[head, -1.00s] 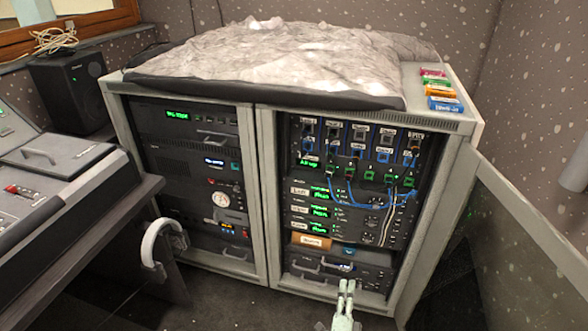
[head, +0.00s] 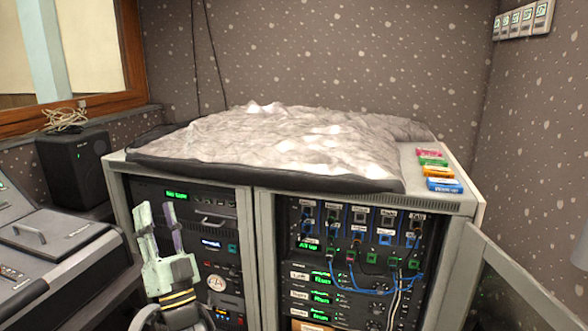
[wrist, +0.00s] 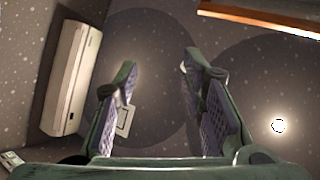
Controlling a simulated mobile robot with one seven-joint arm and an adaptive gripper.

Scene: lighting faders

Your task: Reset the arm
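My gripper (head: 157,221) stands upright in front of the left rack bay in the head view, fingers pointing up. Its two fingers are spread apart with nothing between them. In the wrist view my gripper (wrist: 157,75) is also open and empty, facing a wall or ceiling with a white wall unit (wrist: 72,78) at the left. The equipment rack (head: 260,250) has two open bays with lit units and blue patch cables.
A grey cover (head: 270,145) lies on the rack top, beside several coloured blocks (head: 443,185). A glass door (head: 515,290) stands open at the right. A mixing console (head: 60,235) and a black speaker (head: 75,168) are at the left.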

